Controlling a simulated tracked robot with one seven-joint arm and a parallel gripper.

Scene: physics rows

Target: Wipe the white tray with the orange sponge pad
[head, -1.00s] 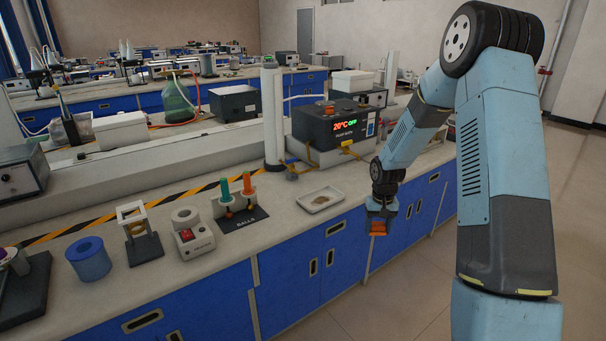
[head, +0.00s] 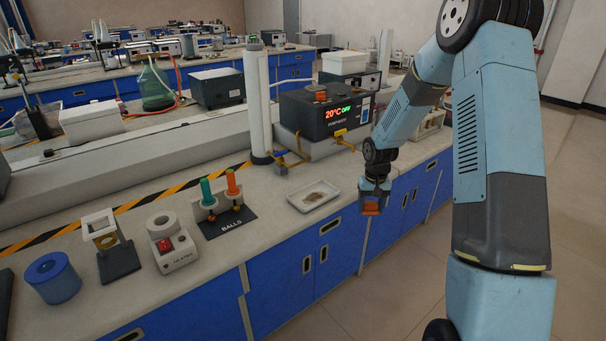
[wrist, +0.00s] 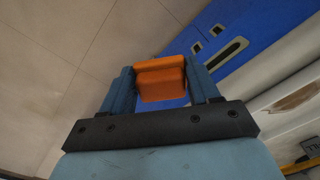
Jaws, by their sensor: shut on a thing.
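The white tray (head: 298,203) lies on the bench top near its front edge, with a brownish stain on its floor. In the wrist view part of the tray (wrist: 290,84) and its stain show at the right edge. My gripper (head: 371,204) is shut on the orange sponge pad (head: 371,209). The pad (wrist: 161,80) sits between both fingers in the wrist view. My gripper hangs to the right of the tray, apart from it, in front of the blue cupboards. The underside of the pad is hidden in the head view.
A black water bath (head: 325,110) with a lit display stands behind the tray. Left of the tray are a black stand with green and orange handles (head: 207,192), a heater (head: 172,243) and a blue ring (head: 52,277). Bench top around the tray's front is clear.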

